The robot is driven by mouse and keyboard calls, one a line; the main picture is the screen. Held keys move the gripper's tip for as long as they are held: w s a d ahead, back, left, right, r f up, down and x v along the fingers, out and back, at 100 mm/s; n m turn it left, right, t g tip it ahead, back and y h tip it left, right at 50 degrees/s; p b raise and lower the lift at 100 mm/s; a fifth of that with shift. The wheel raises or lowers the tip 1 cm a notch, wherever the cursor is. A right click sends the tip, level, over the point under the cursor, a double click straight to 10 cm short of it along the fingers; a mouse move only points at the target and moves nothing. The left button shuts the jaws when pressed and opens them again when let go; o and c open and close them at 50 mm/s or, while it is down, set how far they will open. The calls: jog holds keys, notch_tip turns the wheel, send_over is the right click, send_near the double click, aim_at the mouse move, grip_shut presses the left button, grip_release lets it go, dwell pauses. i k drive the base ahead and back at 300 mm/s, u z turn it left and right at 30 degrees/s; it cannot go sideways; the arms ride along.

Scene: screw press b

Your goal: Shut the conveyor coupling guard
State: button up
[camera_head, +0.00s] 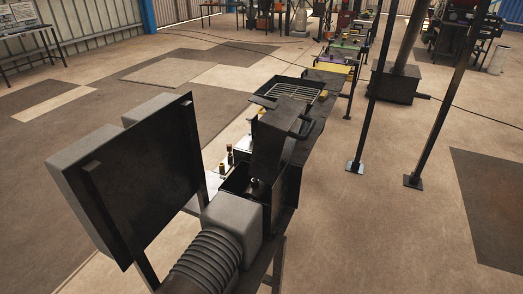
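The coupling guard seems to be the dark metal cover (273,143) in the middle of the view. It stands raised at the far side of a dark open-topped box (284,190), and a black bar like a handle (304,127) sticks out on its far right side. A small light round part, perhaps the shaft or coupling, shows inside the box. A grey housing (232,214) with a ribbed cylinder (205,262), like a motor, adjoins the box at the near end. My gripper is not in view.
A large dark panel with grey boxes behind it (140,180) stands close on the left. Beyond the cover is a tray with a metal grate (292,92), and a long bench runs away behind it. Thin dark posts (437,110) stand at right. The floor at right front is clear.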

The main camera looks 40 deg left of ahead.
aim_at(276, 135)
jog(key=u, duration=1.5)
jog(key=k, duration=1.3)
jog(key=z, duration=0.1)
jog(key=i, duration=1.5)
jog(key=u, duration=0.4)
